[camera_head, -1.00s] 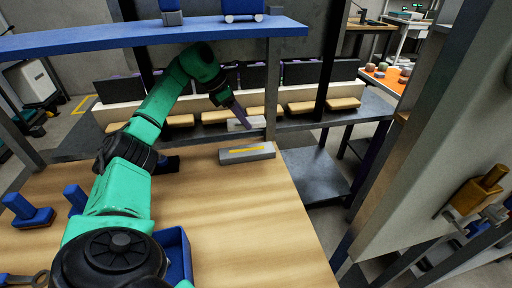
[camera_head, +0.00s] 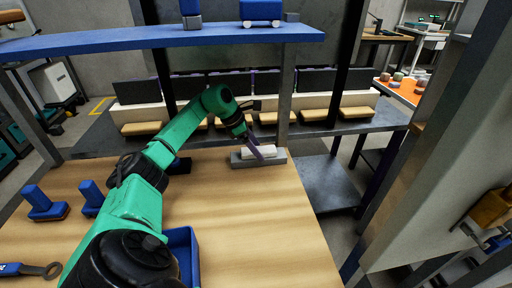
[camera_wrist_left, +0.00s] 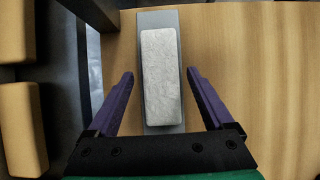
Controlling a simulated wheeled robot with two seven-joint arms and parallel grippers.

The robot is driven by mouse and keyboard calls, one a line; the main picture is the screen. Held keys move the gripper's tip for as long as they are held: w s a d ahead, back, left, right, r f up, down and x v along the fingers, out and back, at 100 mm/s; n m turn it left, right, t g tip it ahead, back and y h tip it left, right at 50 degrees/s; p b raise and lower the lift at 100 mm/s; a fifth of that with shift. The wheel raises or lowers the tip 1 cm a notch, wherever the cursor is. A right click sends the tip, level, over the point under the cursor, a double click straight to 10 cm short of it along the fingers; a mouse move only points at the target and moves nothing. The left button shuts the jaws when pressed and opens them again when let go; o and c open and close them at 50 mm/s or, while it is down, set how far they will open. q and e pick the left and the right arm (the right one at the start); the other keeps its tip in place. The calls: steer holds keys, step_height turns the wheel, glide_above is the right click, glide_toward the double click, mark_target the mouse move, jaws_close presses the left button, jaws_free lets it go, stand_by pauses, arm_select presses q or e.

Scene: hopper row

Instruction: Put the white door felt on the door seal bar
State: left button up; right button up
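The white door felt (camera_wrist_left: 161,75) lies flat along the top of the grey door seal bar (camera_wrist_left: 158,20) in the left wrist view. The bar (camera_head: 242,161) lies near the far right edge of the wooden table, with the felt (camera_head: 263,150) on it. My left gripper (camera_wrist_left: 160,76) is open. Its purple fingers stand on either side of the felt with a gap to each side. In the head view my left gripper (camera_head: 257,152) is over the bar and partly hides the felt. My right gripper is not in view.
The wooden table (camera_head: 255,220) is clear in front of the bar. A blue bin (camera_head: 190,250), blue blocks (camera_head: 40,203) and a wrench (camera_head: 35,269) are on its left part. A blue shelf (camera_head: 150,38) spans above. Yellow pads (camera_head: 358,113) line the rack behind.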

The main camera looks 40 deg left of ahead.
arm_select(q)
steer(key=shift+r, duration=0.25)
steer(key=v, duration=1.2)
steer(key=shift+f, duration=0.1)
